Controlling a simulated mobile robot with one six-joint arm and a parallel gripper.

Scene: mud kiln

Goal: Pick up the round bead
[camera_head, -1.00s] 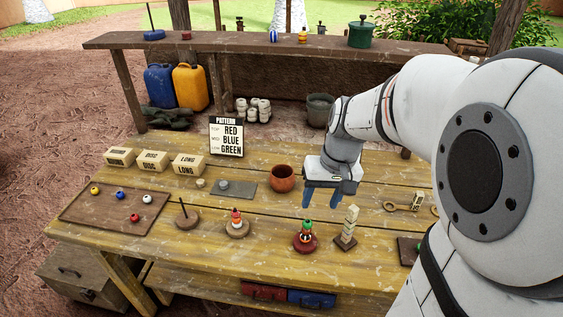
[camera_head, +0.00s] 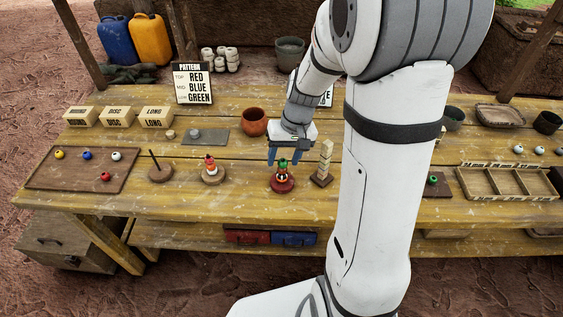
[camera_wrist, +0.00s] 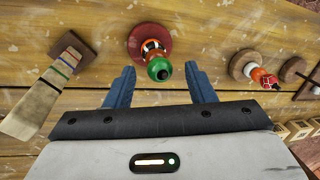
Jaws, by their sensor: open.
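A round green bead (camera_head: 283,162) tops a stack of beads on a red round base (camera_head: 282,185). In the wrist view, the green bead (camera_wrist: 159,70) has a dark hole and shows between my fingertips, with the red base (camera_wrist: 148,43) beyond. My gripper (camera_head: 284,157) is open and empty, pointing down above this stack. My gripper (camera_wrist: 158,72) shows no finger clearly touching the bead. Other round beads lie on the brown tray (camera_head: 60,178) at left: yellow (camera_head: 59,155), blue (camera_head: 87,155), white (camera_head: 116,156) and red (camera_head: 105,176).
A wooden stand with a pale striped post (camera_head: 325,160) is close right of the stack. A stand with orange and red beads (camera_head: 211,170) and an empty peg stand (camera_head: 159,170) are left. A brown pot (camera_head: 254,122) stands behind. A sectioned tray (camera_head: 507,183) is at right.

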